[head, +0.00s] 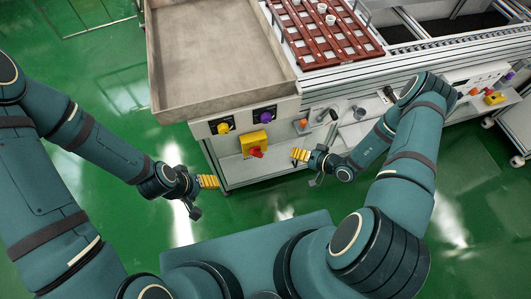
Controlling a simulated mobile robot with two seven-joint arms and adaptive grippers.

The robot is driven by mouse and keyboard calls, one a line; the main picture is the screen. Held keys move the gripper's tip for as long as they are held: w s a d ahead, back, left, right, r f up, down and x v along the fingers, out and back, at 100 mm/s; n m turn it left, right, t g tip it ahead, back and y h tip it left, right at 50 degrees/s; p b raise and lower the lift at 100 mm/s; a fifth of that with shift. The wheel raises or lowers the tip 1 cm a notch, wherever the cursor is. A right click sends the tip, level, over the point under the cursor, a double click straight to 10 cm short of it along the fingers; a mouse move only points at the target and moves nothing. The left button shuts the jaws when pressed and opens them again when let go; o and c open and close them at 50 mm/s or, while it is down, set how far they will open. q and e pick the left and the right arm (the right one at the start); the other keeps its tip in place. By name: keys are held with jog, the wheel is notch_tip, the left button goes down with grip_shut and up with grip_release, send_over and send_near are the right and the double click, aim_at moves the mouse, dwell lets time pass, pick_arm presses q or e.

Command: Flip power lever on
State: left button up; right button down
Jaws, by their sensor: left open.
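A yellow switch box (246,141) with a red knob (256,152) is on the machine's front panel. To its right, a grey lever-like handle (328,115) sticks out from the same panel; I cannot tell which is the power lever. My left gripper (208,182) is open and empty, below and left of the yellow box, apart from the panel. My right gripper (301,155) is in front of the panel, right of the yellow box and below the grey handle. I see nothing in it, but its finger spread is unclear.
A yellow button (223,128), a purple button (264,115) and an orange knob (303,123) are on the panel. A large grey tray (215,60) and a brown rack (325,35) are on top. The green floor (110,90) is clear at left.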

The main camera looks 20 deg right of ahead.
jog(key=shift+w+d, duration=0.1)
jog(key=shift+d, duration=0.2)
jog(key=shift+f, duration=0.1)
jog(key=b, duration=0.3)
send_near(261, 150)
jog(key=x, duration=0.5)
jog(key=shift+w+d+r, duration=0.15)
jog(key=shift+w+r, duration=0.1)
jog(key=shift+w, duration=0.15)
pick_arm(q)
jog(key=shift+w+f, duration=0.2)
jog(key=shift+f, duration=0.7)
jog(key=shift+w+f, duration=0.15)
jog(key=shift+f, duration=0.7)
pick_arm(e)
jog(key=shift+a+f, duration=0.25)
jog(key=shift+a, duration=0.2)
pick_arm(q)
jog(key=shift+w+r, duration=0.1)
pick_arm(e)
jog(key=shift+s, duration=0.1)
jog(key=shift+f, duration=0.2)
pick_arm(q)
jog(key=shift+w+r, duration=0.15)
jog(key=shift+w, duration=0.2)
